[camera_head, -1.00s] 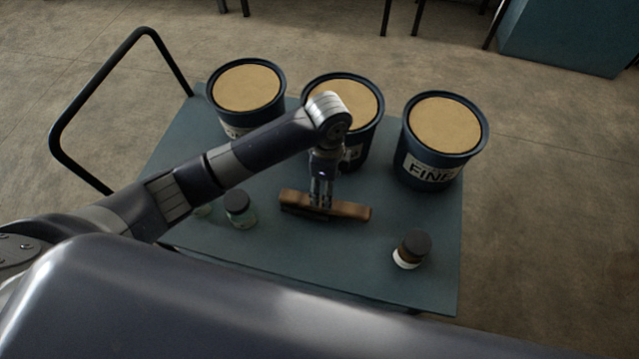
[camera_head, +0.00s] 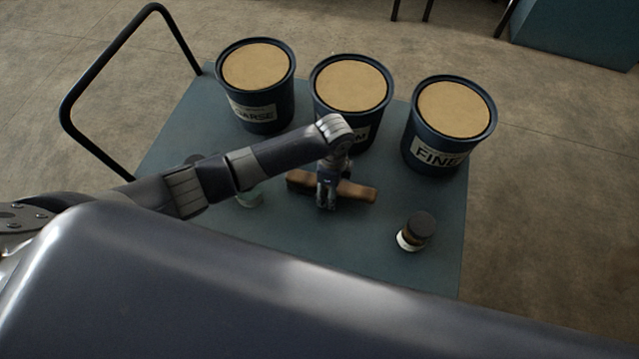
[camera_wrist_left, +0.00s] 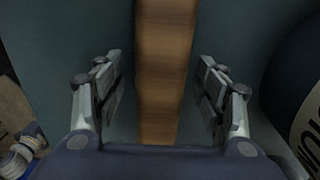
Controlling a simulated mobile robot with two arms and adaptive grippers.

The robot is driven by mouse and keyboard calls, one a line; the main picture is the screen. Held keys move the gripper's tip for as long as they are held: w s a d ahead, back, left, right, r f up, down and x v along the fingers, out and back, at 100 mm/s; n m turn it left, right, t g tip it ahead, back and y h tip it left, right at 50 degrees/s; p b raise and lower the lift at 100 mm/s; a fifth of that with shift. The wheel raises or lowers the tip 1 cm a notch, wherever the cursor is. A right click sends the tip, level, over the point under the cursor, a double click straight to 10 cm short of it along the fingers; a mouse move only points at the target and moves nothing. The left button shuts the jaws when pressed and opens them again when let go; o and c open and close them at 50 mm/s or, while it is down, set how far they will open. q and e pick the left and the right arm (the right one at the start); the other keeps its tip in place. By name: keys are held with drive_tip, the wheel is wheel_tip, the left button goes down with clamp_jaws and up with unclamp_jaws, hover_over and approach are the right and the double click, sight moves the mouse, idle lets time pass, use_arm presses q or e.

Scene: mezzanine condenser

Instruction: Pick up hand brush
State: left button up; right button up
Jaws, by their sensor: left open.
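The hand brush (camera_head: 358,190) has a brown wooden back and lies on the blue-green cart top, its middle hidden by my left gripper in the head view. My left gripper (camera_head: 326,205) points down over the middle of the brush. In the left wrist view the brush (camera_wrist_left: 165,70) runs as a brown bar between the two fingers of the left gripper (camera_wrist_left: 162,92). The fingers are apart, one on each side, with a visible gap to the wood. My right gripper is not in view.
Three dark buckets with tan contents stand behind the brush: left (camera_head: 258,100), middle (camera_head: 352,125) and one marked FINE (camera_head: 436,150). A dark-capped jar (camera_head: 415,232) stands front right. The cart top (camera_head: 300,255) is clear in front.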

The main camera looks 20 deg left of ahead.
use_arm(q)
drive_tip(key=shift+c, duration=0.2)
drive_tip(key=c, duration=1.3)
drive_tip(key=shift+r, duration=0.1)
drive_tip(key=shift+w+r, duration=0.1)
drive_tip(key=shift+r, duration=0.45)
wheel_tip(320, 180, up, 3)
drive_tip(key=shift+f, duration=0.2)
drive_tip(key=s, duration=0.5)
drive_tip(key=s+d, duration=0.1)
drive_tip(key=s, duration=0.4)
drive_tip(key=s+d+r, duration=0.1)
drive_tip(key=s, duration=0.4)
drive_tip(key=shift+s, duration=0.1)
drive_tip(key=shift+s+r, duration=0.1)
drive_tip(key=shift+s, duration=0.3)
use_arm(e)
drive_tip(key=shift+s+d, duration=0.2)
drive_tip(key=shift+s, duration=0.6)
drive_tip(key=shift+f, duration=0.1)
